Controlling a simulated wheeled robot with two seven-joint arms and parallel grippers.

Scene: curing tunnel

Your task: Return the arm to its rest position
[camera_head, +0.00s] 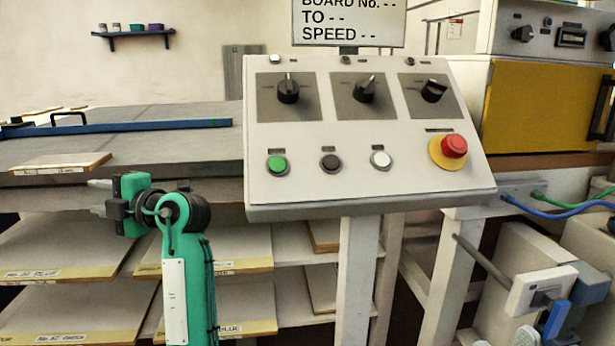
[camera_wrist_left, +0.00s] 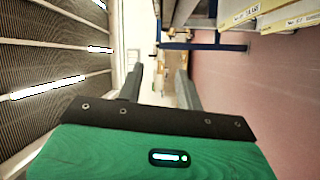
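My left arm, green with a white label, rises from the bottom of the head view. Its left gripper (camera_head: 98,194) is at the left of the control panel (camera_head: 350,195), in front of the shelf rack and pointing left. In the left wrist view the two grey fingers of the left gripper (camera_wrist_left: 158,74) stand apart with nothing between them. The gripper is open and empty, and touches nothing that I can see. The panel carries three black knobs, a green, a black and a white button, and a red emergency stop (camera_head: 454,146). I do not see my right gripper.
Shelves with labelled boards (camera_head: 60,310) lie below and behind my left gripper. A loose board (camera_head: 62,162) lies on the grey table (camera_head: 190,150) above them. A yellow-fronted machine (camera_head: 535,105) stands at the right. A blue-and-white fixture (camera_head: 540,285) is at the lower right.

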